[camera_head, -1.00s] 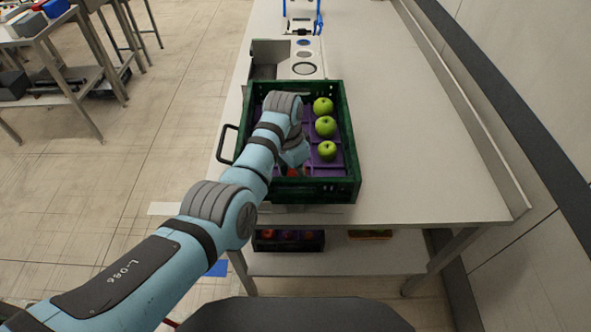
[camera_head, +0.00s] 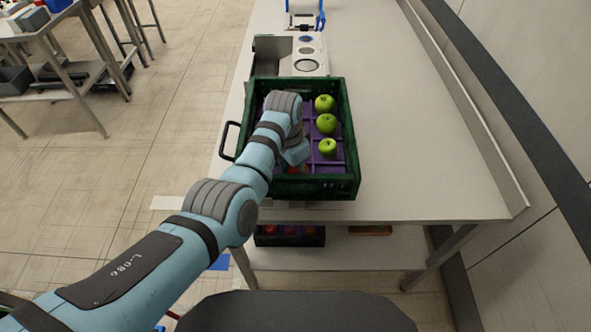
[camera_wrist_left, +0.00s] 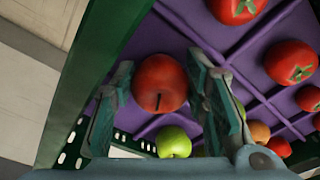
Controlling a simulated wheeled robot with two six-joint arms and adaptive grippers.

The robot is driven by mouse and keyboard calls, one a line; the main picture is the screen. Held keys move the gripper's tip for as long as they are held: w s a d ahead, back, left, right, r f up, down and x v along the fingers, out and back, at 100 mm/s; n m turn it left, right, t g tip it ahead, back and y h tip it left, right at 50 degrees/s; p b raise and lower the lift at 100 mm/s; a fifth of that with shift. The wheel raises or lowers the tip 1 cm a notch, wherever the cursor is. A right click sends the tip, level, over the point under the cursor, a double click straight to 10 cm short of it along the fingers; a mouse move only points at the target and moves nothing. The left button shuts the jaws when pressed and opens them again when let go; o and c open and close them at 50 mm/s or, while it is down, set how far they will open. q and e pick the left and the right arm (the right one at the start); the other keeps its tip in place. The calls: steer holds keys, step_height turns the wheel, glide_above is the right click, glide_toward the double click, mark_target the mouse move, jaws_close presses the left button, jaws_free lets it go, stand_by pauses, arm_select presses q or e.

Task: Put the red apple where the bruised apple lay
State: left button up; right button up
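The red apple (camera_wrist_left: 160,83) shows in the left wrist view, dark red with a brown stem. It is between the two fingers of my left gripper (camera_wrist_left: 161,75), close to both. I cannot tell whether they press on it or stand just apart. In the head view the left gripper (camera_head: 294,165) is low inside the green crate (camera_head: 315,189), near its front. There my arm and hand hide most of the apple and the left part of the crate. No bruised apple can be made out. My right gripper is in neither view.
Several green apples (camera_head: 326,123) line the crate's right side in a purple divided tray (camera_head: 325,169). Red tomatoes (camera_wrist_left: 289,62) fill other compartments. The tabletop (camera_head: 425,150) to the right is clear. A dark crate (camera_head: 290,241) is on the shelf below.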

arm_select(q)
steer(key=o, duration=0.5)
steer(key=shift+a, duration=0.1)
step_height(320, 180, up, 2)
steer(key=shift+w+r+p, duration=0.1)
steer(key=shift+r+p, duration=0.15)
steer(key=shift+p, duration=0.65)
steer(key=shift+r, duration=2.25)
